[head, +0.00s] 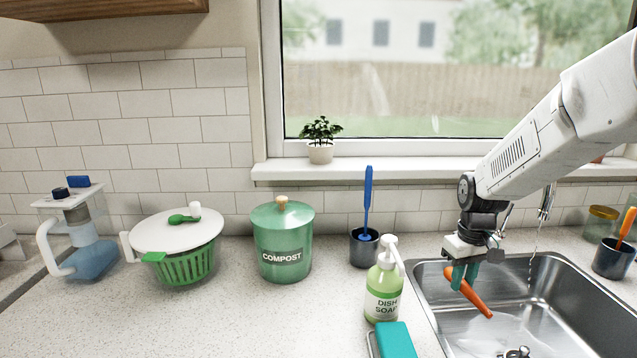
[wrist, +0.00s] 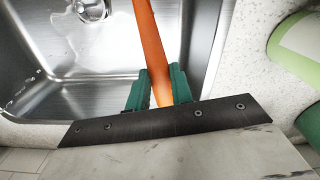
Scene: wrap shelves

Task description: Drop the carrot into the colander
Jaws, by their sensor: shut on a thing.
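The orange carrot (head: 478,301) is held over the sink, tilted, its lower tip pointing down to the right. My gripper (head: 463,278), with green fingers, is shut on the carrot's upper end. In the wrist view, the carrot (wrist: 149,40) runs up from between the two fingers (wrist: 158,88). A green slotted basket (head: 183,269) with a white lid (head: 172,232) on top stands on the counter at the left, well apart from my gripper. It is the only colander-like thing I see; its inside is hidden by the lid.
The steel sink (head: 560,275) has a running tap (head: 547,203). A soap bottle (head: 384,290) and teal sponge (head: 394,340) stand left of it. A green compost bin (head: 283,245), a brush holder (head: 364,248) and a blue-based pitcher (head: 88,255) stand along the counter. The front left counter is clear.

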